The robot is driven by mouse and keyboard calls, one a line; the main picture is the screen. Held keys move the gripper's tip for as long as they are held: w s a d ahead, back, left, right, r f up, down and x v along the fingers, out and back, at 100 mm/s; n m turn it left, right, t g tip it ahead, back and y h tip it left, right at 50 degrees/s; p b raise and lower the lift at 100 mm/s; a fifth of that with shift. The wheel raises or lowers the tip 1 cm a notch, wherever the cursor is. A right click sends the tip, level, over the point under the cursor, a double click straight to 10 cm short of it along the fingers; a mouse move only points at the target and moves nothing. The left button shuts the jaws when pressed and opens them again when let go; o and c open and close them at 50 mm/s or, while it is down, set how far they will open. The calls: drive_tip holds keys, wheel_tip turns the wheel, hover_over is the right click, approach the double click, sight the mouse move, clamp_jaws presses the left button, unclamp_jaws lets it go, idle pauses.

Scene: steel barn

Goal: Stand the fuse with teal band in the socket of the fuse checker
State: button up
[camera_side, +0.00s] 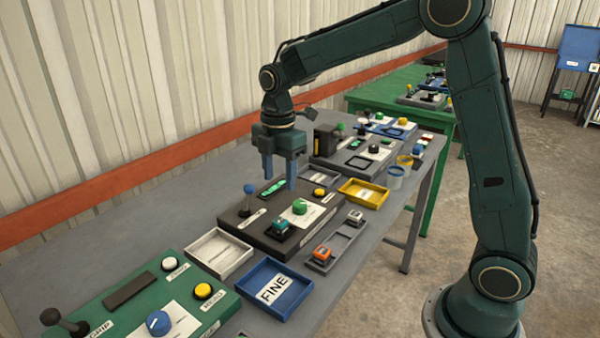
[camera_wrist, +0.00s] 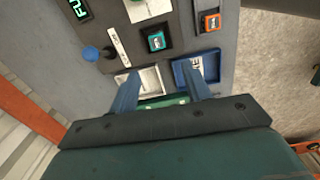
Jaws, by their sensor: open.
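The fuse with teal band (camera_side: 281,227) stands in the dark square socket at the front left corner of the fuse checker (camera_side: 255,232). In the wrist view the fuse (camera_wrist: 156,41) sits inside the dark socket frame; how deep it sits cannot be told. The checker has a blue-knobbed lever (camera_side: 249,190), a green knob (camera_side: 300,207) and a lit green display (camera_side: 272,188). My gripper (camera_side: 279,182) is open and empty, fingers pointing down, above the checker and apart from the fuse. Its fingers (camera_wrist: 162,92) also show in the wrist view.
A grey tray (camera_side: 340,243) holds an orange-banded fuse (camera_side: 321,254) and a pale one (camera_side: 355,217). A blue tray marked FINE (camera_side: 262,300), a white tray (camera_side: 220,268) and a yellow tray (camera_side: 372,201) stand around the checker. A green control box (camera_side: 120,285) is at front left.

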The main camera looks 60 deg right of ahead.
drive_tip(key=s+r+m+t, duration=0.2)
drive_tip(key=s+r+m, duration=0.2)
drive_tip(key=s+m, duration=0.4)
drive_tip(key=s+a+r+m+t, duration=0.1)
drive_tip(key=s+r+m+t, duration=0.2)
drive_tip(key=s+m, duration=0.6)
drive_tip(key=s, duration=0.9)
drive_tip(key=shift+a+r, duration=0.2)
drive_tip(key=shift+r, duration=0.15)
